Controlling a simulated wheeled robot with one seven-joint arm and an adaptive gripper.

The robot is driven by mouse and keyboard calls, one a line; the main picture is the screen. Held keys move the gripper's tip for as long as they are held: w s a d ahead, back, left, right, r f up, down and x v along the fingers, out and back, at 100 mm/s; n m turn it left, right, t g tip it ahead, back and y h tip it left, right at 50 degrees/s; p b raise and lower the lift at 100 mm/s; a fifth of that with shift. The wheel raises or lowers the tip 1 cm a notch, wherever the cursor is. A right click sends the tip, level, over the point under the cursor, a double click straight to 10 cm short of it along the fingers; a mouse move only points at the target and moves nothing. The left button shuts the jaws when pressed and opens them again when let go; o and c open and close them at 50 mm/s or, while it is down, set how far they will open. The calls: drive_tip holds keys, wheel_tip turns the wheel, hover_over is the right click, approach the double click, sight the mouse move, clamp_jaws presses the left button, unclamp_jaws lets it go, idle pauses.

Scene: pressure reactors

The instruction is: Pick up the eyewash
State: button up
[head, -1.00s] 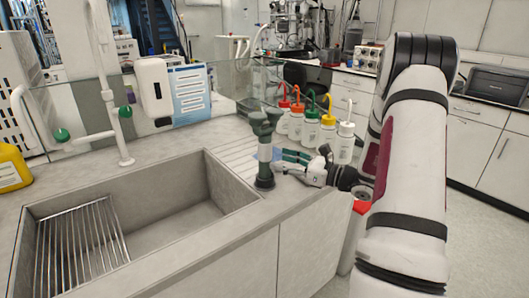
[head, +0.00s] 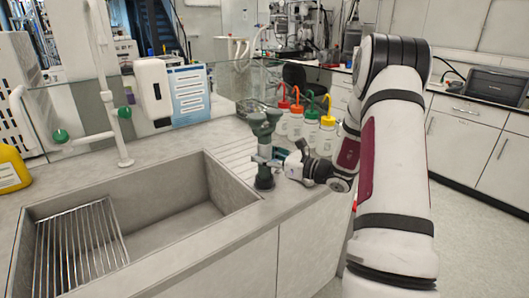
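The eyewash (head: 264,126) is a dark green, twin-headed fixture on a round base. It stands upright on the counter, just right of the sink. My gripper (head: 268,160) reaches it from the right, at the height of its stem. The fingers overlap the stem in this view. The fingertips are small and partly hidden, so I cannot tell whether they are closed on the stem or only around or beside it.
The sink (head: 240,200) with a wire rack (head: 80,246) lies to the left. Several wash bottles with coloured caps, one with a yellow cap (head: 326,134), stand behind my gripper. A glass screen and a white dispenser (head: 154,92) stand at the back.

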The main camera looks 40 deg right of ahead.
drive_tip(key=c, duration=0.4)
drive_tip(key=shift+r, duration=0.1)
wheel_tip(320, 180, up, 10)
drive_tip(key=shift+f+p, duration=0.15)
drive_tip(key=shift+p, duration=0.35)
drive_tip(key=shift+r+p, duration=1.6)
drive_tip(key=shift+r, duration=1.05)
drive_tip(key=shift+w+a+f, duration=0.1)
